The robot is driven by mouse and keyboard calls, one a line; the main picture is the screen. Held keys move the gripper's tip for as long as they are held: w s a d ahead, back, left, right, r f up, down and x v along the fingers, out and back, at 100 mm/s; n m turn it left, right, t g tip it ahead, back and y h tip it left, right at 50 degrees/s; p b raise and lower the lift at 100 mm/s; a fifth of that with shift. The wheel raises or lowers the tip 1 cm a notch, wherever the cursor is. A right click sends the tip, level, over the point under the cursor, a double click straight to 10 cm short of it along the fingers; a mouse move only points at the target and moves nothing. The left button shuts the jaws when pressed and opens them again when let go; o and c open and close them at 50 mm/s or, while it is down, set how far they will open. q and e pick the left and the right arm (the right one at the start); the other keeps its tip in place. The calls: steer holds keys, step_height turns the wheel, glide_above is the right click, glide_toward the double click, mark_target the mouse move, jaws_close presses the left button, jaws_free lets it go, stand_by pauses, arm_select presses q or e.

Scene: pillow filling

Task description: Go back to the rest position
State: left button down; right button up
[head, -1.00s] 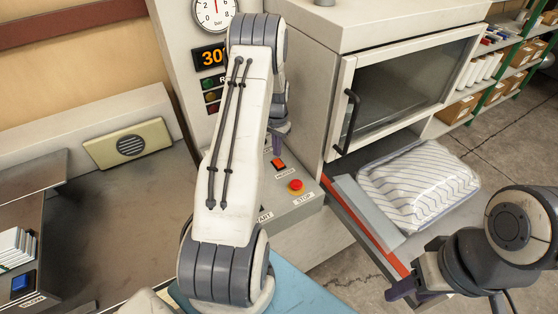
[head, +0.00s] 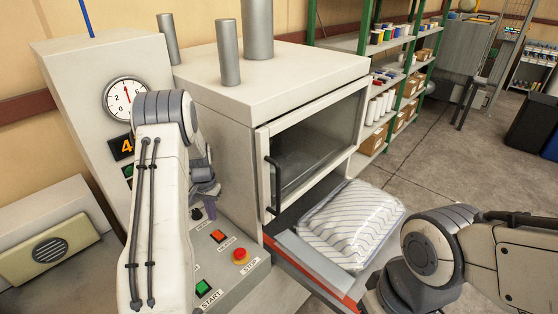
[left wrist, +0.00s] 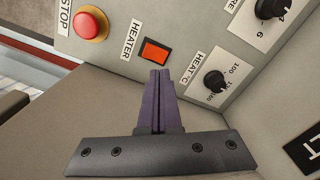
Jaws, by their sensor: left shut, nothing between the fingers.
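My left gripper (head: 209,207) is over the control panel of the machine. In the left wrist view its purple fingers (left wrist: 159,103) are shut with nothing between them, and their tips point at the panel near the orange-red heater button (left wrist: 155,52). Whether they touch the panel I cannot tell. My right arm comes in at the lower right of the head view, beside the striped pillow (head: 345,222) in its clear bag. The right gripper's fingers do not show.
The panel carries a red stop button (head: 240,256), a green start button (head: 203,287) and a heat knob (left wrist: 215,80). A machine with a glazed door and black handle (head: 272,186) stands close to the left arm. Shelves (head: 345,42) stand behind.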

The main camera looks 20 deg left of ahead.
arm_select(q)
steer(key=shift+d, duration=0.1)
steer(key=s+d+r+m+t, duration=0.1)
steer(key=s+d+r, duration=0.2)
steer(key=d+r, duration=0.4)
steer(key=s+d+r+t, duration=0.15)
steer(key=d+r, duration=0.35)
steer(key=d, duration=0.5)
steer(key=s+d+r+m+g+b, duration=0.1)
steer(key=s+d+m, duration=0.3)
steer(key=s+d, duration=0.6)
steer(key=s+d+r+m+g+h+b, duration=0.1)
steer(key=s+d+r+m+b, duration=0.1)
steer(key=s+d, duration=0.9)
step_height(320, 180, up, 2)
steer(key=shift+s+r+m, duration=0.1)
steer(key=shift+s+m, duration=0.8)
steer(key=shift+s, duration=0.3)
steer(key=shift+g, duration=0.25)
